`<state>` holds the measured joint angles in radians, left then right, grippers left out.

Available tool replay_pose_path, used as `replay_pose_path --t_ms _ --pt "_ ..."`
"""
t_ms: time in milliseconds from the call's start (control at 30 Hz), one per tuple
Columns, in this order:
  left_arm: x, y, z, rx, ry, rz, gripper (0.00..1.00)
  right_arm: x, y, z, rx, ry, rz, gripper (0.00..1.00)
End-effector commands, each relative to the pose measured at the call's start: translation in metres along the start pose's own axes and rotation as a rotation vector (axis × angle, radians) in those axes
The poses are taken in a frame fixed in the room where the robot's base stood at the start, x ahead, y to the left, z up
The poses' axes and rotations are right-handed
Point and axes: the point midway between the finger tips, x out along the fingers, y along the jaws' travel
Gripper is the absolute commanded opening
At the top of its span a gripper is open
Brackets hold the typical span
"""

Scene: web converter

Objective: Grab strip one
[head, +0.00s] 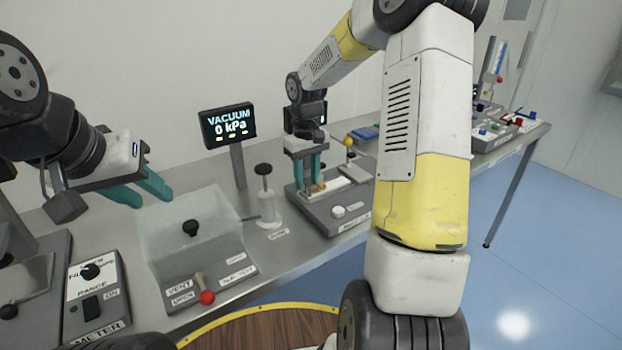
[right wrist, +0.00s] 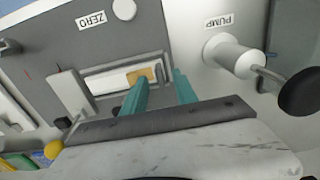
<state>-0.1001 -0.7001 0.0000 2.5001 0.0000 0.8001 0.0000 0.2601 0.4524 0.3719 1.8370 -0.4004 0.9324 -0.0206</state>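A pale strip (right wrist: 108,82) with a tan patch (right wrist: 140,75) lies in a slot of the grey device marked ZERO (right wrist: 60,42). It also shows in the head view (head: 345,186), partly behind my right gripper. I take it as strip one, but see no number on it. My right gripper (head: 306,186) is over the device's left end, pointing down. In the right wrist view its teal fingers (right wrist: 157,80) are apart, one overlapping the tan patch's lower edge. I see nothing held; contact cannot be told. My left gripper (head: 143,193) is open and empty above the clear chamber.
The clear vacuum chamber (head: 190,235) with a black knob stands left. A hand pump (head: 267,205) stands between it and the device, and a VACUUM 0 kPa display (head: 229,125) behind. A yellow-knobbed lever (head: 348,143) rises behind the device. A meter box (head: 93,285) stands front left.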

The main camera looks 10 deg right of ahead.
Motion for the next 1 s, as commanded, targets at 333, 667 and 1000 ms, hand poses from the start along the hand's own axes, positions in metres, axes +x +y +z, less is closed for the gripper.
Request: replay_pose_path --t_ms 333,667,1000 --pt "0.0 0.0 0.0 0.0 0.0 0.0 0.36 0.023 0.0 0.0 0.0 0.001 0.001 0.35" --pt "0.0 0.0 0.0 0.0 0.0 0.0 0.36 0.023 0.0 0.0 0.0 0.0 0.001 0.0" --pt "0.0 0.0 0.0 0.0 0.0 0.0 0.36 0.023 0.0 0.0 0.0 0.0 0.001 0.0"
